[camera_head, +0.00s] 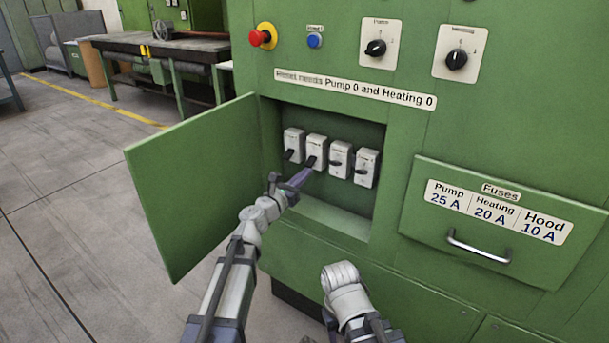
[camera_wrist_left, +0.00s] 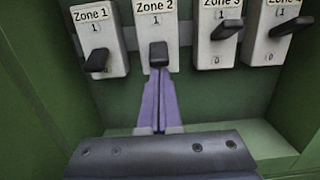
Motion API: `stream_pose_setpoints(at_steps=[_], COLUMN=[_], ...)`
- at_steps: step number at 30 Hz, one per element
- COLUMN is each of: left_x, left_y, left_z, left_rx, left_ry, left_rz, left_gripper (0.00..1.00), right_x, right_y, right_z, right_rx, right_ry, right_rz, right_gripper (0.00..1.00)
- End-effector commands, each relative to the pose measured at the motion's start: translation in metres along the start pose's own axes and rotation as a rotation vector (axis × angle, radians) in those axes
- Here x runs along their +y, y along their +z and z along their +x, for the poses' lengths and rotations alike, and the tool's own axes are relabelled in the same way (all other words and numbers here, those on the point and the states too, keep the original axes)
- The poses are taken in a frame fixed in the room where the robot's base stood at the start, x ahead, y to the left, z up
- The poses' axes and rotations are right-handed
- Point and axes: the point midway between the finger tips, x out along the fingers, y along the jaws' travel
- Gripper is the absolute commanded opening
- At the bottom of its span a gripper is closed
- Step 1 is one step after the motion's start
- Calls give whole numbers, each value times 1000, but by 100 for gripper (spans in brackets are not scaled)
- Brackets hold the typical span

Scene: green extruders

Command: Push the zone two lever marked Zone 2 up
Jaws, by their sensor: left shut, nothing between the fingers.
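The Zone 2 switch (camera_wrist_left: 156,20) is a white box with a dark lever (camera_wrist_left: 158,54) that sits low, below the "1" mark. In the head view it is the second switch from the left (camera_head: 317,146) inside the open recess. My left gripper (camera_wrist_left: 159,72) is shut and empty, its purple fingers pointing at the Zone 2 lever from just below. The tips look touching or almost touching; I cannot tell which. In the head view the left gripper (camera_head: 303,174) reaches into the recess and partly covers the lower part of that switch. My right gripper is not visible.
The Zone 1 switch (camera_wrist_left: 90,25) has its lever low. Zone 3 (camera_wrist_left: 213,48) and Zone 4 (camera_wrist_left: 263,48) levers sit higher, with "0" showing below. The open green door (camera_head: 190,185) stands left of my left arm. A fuse drawer (camera_head: 420,205) is to the right.

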Motion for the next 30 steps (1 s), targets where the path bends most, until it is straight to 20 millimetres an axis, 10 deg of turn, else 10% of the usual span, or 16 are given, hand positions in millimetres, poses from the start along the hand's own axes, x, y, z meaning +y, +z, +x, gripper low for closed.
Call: stream_pose_setpoints(at_steps=[30], left_x=[-1], left_y=[19], left_z=[-4], left_rx=[196], left_ry=[-4], left_rz=[1], left_gripper=[0], right_x=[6], right_y=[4], right_z=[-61], right_rx=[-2], right_ry=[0], right_rz=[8], right_gripper=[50])
